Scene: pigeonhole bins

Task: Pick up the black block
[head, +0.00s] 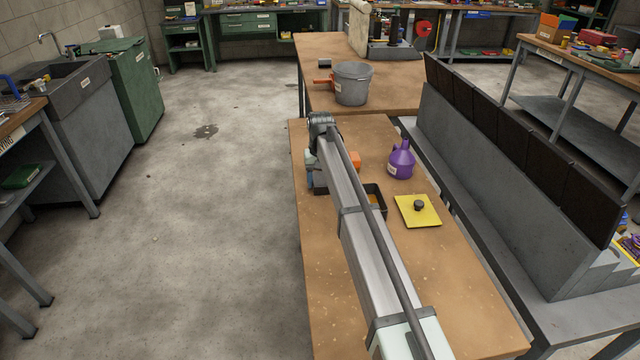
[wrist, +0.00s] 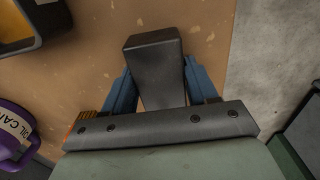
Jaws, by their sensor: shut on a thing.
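The black block (wrist: 152,48) is a dark, long block between the two blue fingers of my gripper (wrist: 160,75) in the wrist view. The fingers press on its left and right sides, and its near end is hidden behind the gripper body. The wooden bench top lies beneath it. I cannot tell whether the block touches the bench or hangs just above it. In the head view my arm hides the block, and only a bluish part of the gripper (head: 311,176) shows at the bench's left edge.
A black tray (head: 383,200) lies right of my arm; it also shows in the wrist view (wrist: 62,18). A purple oil can (head: 401,164) and a yellow plate with a dark knob (head: 418,217) stand further right. A grey bucket (head: 353,84) is behind. An orange thing (head: 355,160) is partly hidden.

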